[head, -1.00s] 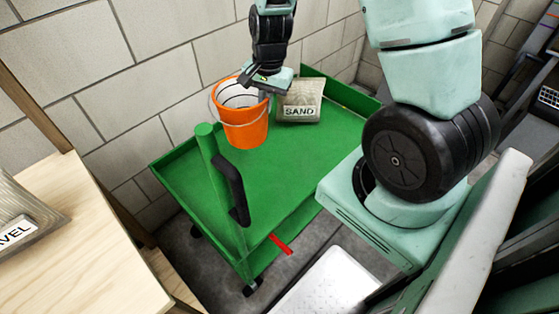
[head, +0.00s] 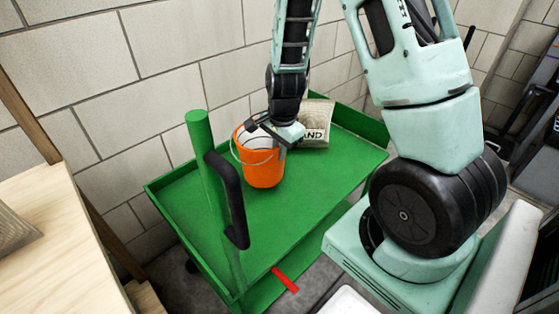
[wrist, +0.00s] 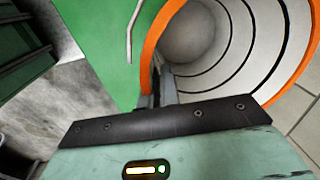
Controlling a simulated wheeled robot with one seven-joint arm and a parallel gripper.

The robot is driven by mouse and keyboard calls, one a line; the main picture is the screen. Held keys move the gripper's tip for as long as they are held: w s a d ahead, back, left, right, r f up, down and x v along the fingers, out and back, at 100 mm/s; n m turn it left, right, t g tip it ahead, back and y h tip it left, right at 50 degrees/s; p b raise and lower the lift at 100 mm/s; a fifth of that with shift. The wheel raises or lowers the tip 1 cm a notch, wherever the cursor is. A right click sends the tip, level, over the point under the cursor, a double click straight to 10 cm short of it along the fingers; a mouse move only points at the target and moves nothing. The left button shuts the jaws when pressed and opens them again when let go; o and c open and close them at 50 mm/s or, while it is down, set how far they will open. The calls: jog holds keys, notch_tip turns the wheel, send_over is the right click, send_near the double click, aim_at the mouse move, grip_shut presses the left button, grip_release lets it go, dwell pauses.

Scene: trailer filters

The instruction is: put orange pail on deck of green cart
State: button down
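The orange pail (head: 262,170) is upright over the far left part of the green cart's deck (head: 310,185). Its base is at or very close to the deck; I cannot tell if it touches. My gripper (head: 268,124) is at the pail's upper right rim. In the wrist view the fingers (wrist: 158,92) are closed on the pail's orange rim (wrist: 152,45), with the pail's pale ringed inside to the right. The green deck also shows in the wrist view (wrist: 95,35).
A sand bag (head: 318,115) lies on the deck behind and right of the pail. The cart's green post (head: 205,155) and black handle (head: 228,195) stand in front. A block wall (head: 160,50) runs behind; a wooden table (head: 45,240) is at left.

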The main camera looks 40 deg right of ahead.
jog(key=shift+f, duration=1.3)
jog(key=shift+f+b, duration=0.15)
jog(key=shift+b, duration=0.2)
jog(key=c, duration=1.6)
grip_release()
jog(key=r+p, duration=0.1)
jog(key=r, duration=0.3)
jog(key=r+p, duration=0.1)
jog(key=r, duration=0.3)
jog(key=s+r+p, duration=0.1)
jog(key=r+p, duration=0.1)
jog(key=r, duration=0.2)
jog(key=shift+r, duration=0.15)
